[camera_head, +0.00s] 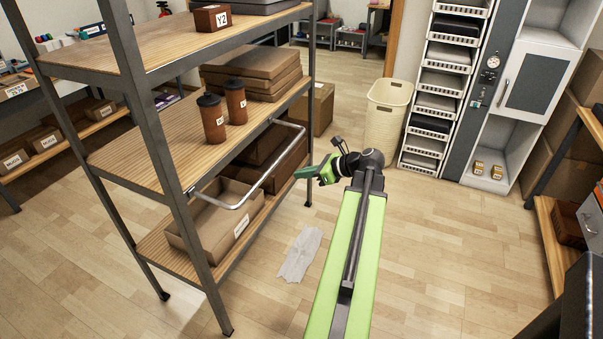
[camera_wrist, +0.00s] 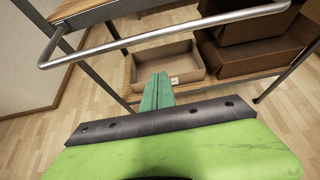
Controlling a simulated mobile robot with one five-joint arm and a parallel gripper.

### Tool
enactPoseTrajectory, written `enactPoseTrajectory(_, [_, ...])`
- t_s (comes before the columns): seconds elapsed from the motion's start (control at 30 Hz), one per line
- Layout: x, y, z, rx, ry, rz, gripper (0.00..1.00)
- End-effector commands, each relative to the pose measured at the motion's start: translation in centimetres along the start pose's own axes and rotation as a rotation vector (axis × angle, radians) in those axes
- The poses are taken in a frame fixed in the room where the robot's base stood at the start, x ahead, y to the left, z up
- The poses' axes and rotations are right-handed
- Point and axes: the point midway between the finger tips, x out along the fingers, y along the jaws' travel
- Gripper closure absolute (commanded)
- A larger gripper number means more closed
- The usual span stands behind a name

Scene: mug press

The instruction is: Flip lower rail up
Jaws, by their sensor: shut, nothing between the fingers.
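The lower rail (camera_head: 273,170) is a thin U-shaped metal bar on the front of the shelf rack (camera_head: 150,110). It juts outward and a little down from the middle shelf's front edge, over the lower shelf. In the wrist view the rail (camera_wrist: 165,36) crosses the upper part of the picture. My gripper (camera_head: 305,172) is just right of the rail in the head view, with a visible gap. Its green fingers (camera_wrist: 158,80) are shut and empty in the wrist view, pointing toward the lower shelf, below the rail in the picture.
An open cardboard tray (camera_head: 230,222) and brown boxes (camera_head: 275,165) sit on the lower shelf. Two brown cups (camera_head: 212,118) and flat boxes stand on the middle shelf. A cream bin (camera_head: 388,105) is behind my arm. A grey patch (camera_head: 300,253) lies on the otherwise clear floor nearby.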

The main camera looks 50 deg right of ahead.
Motion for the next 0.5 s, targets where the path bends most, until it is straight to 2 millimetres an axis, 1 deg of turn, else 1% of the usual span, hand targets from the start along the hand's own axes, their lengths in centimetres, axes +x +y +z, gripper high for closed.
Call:
enactPoseTrajectory(0.03, [1.6,0.1,-0.5,-0.002,0.000,0.003,1.00])
enactPoseTrajectory(0.3, [7.6,0.2,-0.4,-0.004,0.000,0.005,1.00])
enactPoseTrajectory(0.33, [6.7,0.2,1.2,-0.003,-0.001,0.004,1.00])
enactPoseTrajectory(0.37, [6.3,0.2,2.1,-0.002,0.000,0.004,1.00])
enactPoseTrajectory(0.4, [6.0,0.2,2.6,-0.002,0.000,0.003,1.00])
enactPoseTrajectory(0.5, [5.7,0.2,3.5,-0.002,0.000,0.003,1.00])
